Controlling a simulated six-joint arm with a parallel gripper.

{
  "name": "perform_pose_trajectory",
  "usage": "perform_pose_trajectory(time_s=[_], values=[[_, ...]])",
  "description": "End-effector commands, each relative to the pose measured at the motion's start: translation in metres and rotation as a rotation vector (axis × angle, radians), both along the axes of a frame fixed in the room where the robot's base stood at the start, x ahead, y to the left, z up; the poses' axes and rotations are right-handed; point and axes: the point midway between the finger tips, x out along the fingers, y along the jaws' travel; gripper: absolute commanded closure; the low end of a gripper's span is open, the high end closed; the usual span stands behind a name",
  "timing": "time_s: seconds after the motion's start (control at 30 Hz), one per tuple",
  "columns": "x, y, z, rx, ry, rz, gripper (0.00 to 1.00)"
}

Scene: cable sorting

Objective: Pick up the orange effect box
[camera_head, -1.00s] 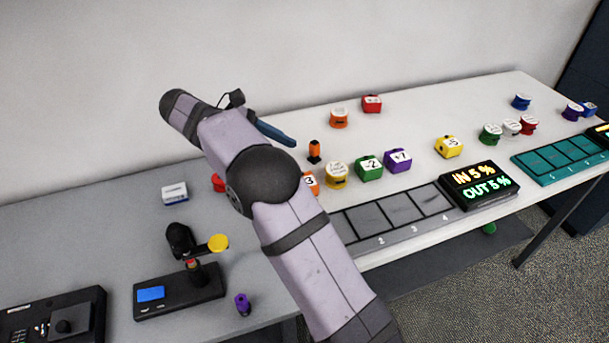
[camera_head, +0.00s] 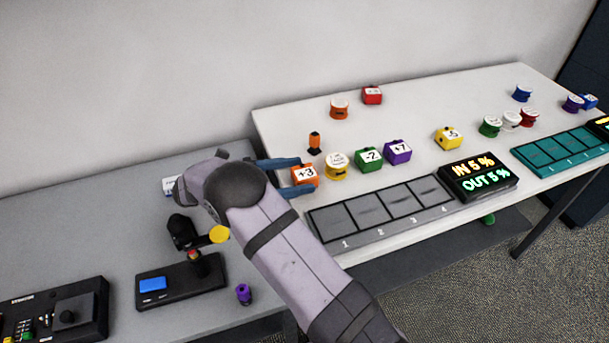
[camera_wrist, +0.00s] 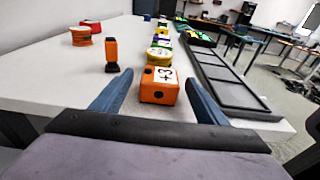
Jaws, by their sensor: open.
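The orange effect box (camera_head: 305,175) with a white "+3" label sits at the near left end of the row of boxes on the white table. In the wrist view the orange box (camera_wrist: 159,86) stands between and just ahead of my gripper's fingers, its label on top and a dark hole in its near face. My gripper (camera_head: 290,177) is open, its two blue fingers reaching from the left toward the box, one on its far side and one on its near side. My gripper (camera_wrist: 155,98) holds nothing.
A yellow round piece (camera_head: 336,166), a green "-2" box (camera_head: 369,159) and a purple "+7" box (camera_head: 397,151) stand close to the right. An orange-and-black upright piece (camera_head: 314,143) stands behind. A four-slot tray (camera_head: 345,239) lies in front.

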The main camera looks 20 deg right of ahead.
Motion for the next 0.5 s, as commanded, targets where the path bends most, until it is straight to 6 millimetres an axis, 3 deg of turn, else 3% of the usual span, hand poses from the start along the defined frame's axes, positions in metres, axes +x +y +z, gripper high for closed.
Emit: perform_pose_trajectory(time_s=[0.2,0.5], values=[[0.000,-0.020,-0.002,0.000,-0.001,-0.002,0.33],[0.000,-0.026,-0.004,0.000,-0.001,-0.001,0.33]])
